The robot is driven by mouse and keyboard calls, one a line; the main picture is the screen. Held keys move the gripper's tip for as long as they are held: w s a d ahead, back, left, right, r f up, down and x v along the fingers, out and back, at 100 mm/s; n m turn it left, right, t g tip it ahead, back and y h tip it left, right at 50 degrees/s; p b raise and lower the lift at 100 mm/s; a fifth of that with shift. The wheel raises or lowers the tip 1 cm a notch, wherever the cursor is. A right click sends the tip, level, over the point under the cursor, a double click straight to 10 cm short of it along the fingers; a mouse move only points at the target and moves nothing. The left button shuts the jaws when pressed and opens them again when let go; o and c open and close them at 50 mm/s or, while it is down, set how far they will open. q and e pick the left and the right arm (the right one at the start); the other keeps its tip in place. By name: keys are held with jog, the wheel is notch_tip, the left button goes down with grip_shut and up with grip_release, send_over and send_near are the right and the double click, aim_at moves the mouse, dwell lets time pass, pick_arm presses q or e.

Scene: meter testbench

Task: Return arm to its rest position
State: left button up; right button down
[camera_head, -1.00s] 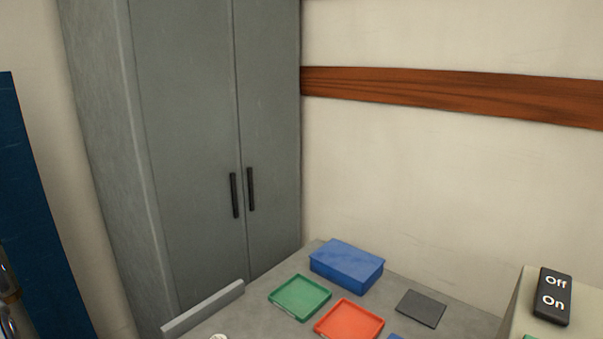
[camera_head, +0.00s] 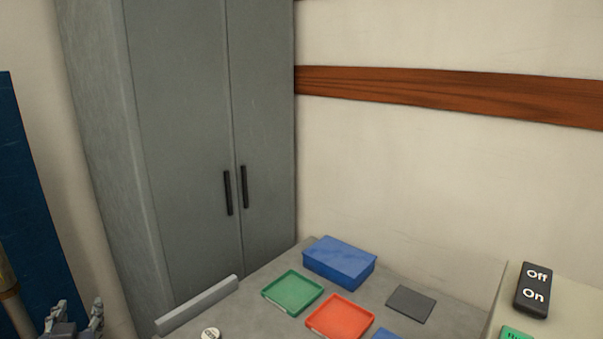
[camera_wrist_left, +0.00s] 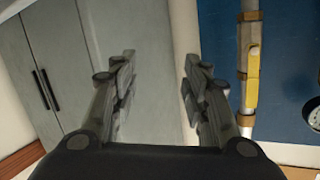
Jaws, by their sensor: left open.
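My left gripper (camera_head: 76,316) shows at the bottom left of the head view, pointing up, in front of the wall between the blue panel and the grey cabinet. In the left wrist view its two fingers (camera_wrist_left: 156,85) stand apart with nothing between them. It is open and empty, clear of the table. My right gripper is in neither view.
A grey cabinet (camera_head: 190,150) stands behind the table (camera_head: 255,312). On the table are a blue box (camera_head: 339,263), green tray (camera_head: 292,292), red tray (camera_head: 340,317) and dark plate (camera_head: 411,304). An Off/On switch (camera_head: 533,290) is at right. A blue panel (camera_wrist_left: 290,60) carries a pipe with a yellow handle (camera_wrist_left: 252,75).

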pick_arm(q)
jog(key=s+d+f+m+g+h, duration=0.4)
jog(key=s+d+f, duration=0.5)
jog(key=d+f, duration=0.45)
jog(key=s+d+f+g+h, duration=0.1)
jog(key=s+d+f+g, duration=0.1)
jog(key=s+d+f, duration=0.3)
jog(key=s+d+f+m+g+h, duration=0.1)
jog(key=s+f+g, duration=0.1)
jog(key=s, duration=0.5)
jog(key=s+d+f+g+h, duration=0.2)
jog(key=s+d+f, duration=0.1)
jog(key=s+f, duration=0.15)
notch_tip(320, 180, down, 22)
jog(key=s+g+p, duration=0.1)
jog(key=s, duration=0.1)
jog(key=s+a+f+g+p, duration=0.1)
jog(key=s+a+f, duration=0.1)
jog(key=s+f, duration=1.4)
jog(key=shift+s+a+f+m+g+y, duration=0.3)
jog(key=shift+s+a+g, duration=0.1)
jog(key=shift+s, duration=0.25)
